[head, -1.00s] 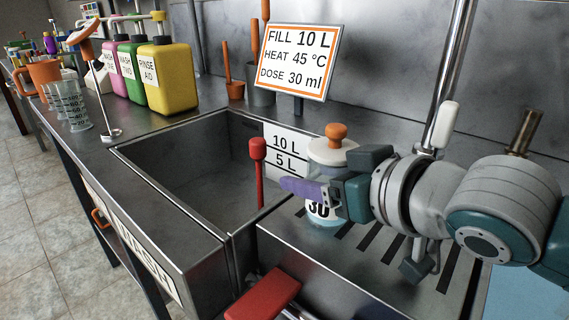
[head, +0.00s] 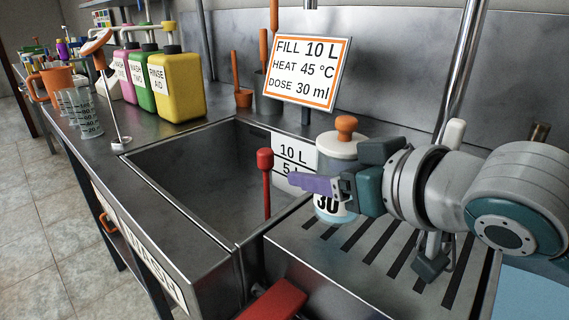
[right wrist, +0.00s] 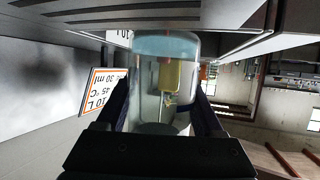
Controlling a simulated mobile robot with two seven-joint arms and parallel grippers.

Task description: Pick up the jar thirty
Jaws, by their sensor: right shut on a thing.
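The jar thirty (head: 337,148) is a clear jar with a white lid, an orange knob and a black "30" label. In the head view it is upright over the slotted drainboard (head: 420,245), right of the sink. My right gripper (head: 328,183) is shut on it, with a purple finger across its front that hides its middle. In the right wrist view the jar (right wrist: 165,75) stands between the two fingers, its pale blue bottom close to the slotted surface. I cannot tell whether it touches. My left gripper is not in view.
The empty sink basin (head: 205,185) lies left of the jar, with a red-knobbed rod (head: 266,185) at its edge. A "10 L / 5 L" plate (head: 291,152) and a dosing sign (head: 306,72) stand behind. Coloured jugs (head: 178,88) stand at the back left. A red bar (head: 275,300) is in front.

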